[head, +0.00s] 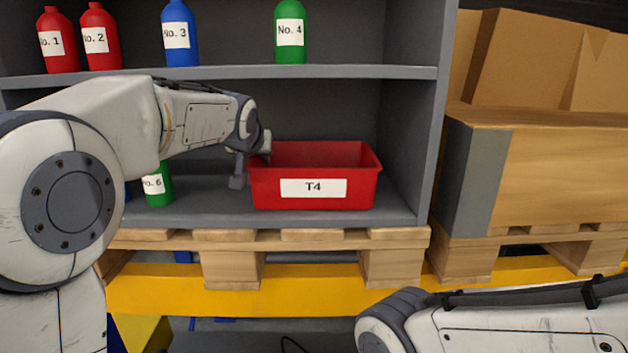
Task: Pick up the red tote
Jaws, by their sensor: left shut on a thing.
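The red tote (315,200) sits on the lower shelf, with a white T4 label on its front. It looks open-topped and upright. My left gripper (250,165) is at the tote's left end, shut on its left wall. My left arm reaches in from the left and hides part of the shelf behind it. My right arm lies low at the lower right, and its gripper is outside the view.
A green bottle labelled No. 6 (158,187) stands left of the tote, partly behind my left arm. The upper shelf (350,72) holds red, blue and green bottles. Wooden pallets support the shelf unit. Cardboard boxes (560,170) stand at the right. Bare shelf lies right of the tote.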

